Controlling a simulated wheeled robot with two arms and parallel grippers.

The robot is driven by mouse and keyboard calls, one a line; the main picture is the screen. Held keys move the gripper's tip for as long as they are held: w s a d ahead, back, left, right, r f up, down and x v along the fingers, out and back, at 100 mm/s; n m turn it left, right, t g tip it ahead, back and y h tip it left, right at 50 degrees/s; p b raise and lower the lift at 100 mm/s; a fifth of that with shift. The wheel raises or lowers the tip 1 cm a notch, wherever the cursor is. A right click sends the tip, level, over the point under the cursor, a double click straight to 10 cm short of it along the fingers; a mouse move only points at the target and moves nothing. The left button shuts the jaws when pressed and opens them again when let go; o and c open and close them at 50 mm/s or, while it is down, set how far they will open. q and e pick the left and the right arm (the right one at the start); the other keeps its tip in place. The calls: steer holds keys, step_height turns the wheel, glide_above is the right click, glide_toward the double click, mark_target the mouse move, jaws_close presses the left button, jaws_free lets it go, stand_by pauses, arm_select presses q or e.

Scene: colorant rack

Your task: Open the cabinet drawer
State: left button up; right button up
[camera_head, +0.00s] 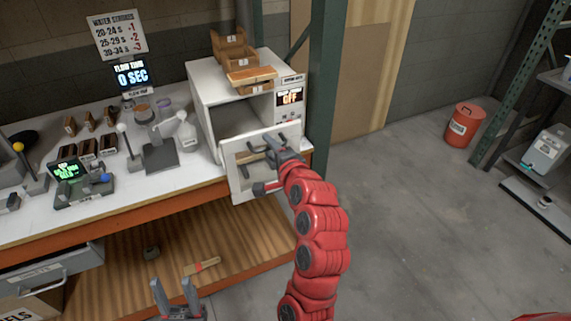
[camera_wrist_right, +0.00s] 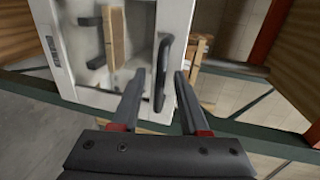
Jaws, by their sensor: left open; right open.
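A grey drawer (camera_head: 52,267) with a bar handle (camera_head: 45,278) sits under the workbench at the lower left of the head view, cut off by the frame edge. I cannot tell how far it is out. A white cabinet (camera_head: 205,104) stands on the bench with its windowed door (camera_head: 238,190) standing open. My right gripper (camera_head: 268,166) is at this door, open. In the right wrist view the black door handle (camera_wrist_right: 163,65) lies just ahead of the open fingers (camera_wrist_right: 158,92), its lower end between them. My left gripper (camera_head: 177,294) is open and empty at the bottom of the head view.
The bench top (camera_head: 25,221) holds a scale (camera_head: 85,190), dark blocks and a grey stand. Wooden trays (camera_head: 232,48) sit on the cabinet. A green post (camera_head: 322,90) stands just right of it. A brush (camera_head: 202,266) lies on the lower shelf.

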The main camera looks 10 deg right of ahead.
steer(key=v, duration=0.4)
steer(key=shift+s+d+r, duration=0.1)
steer(key=shift+s, duration=0.2)
steer(key=p+v, duration=1.2)
steer(key=p, duration=0.6)
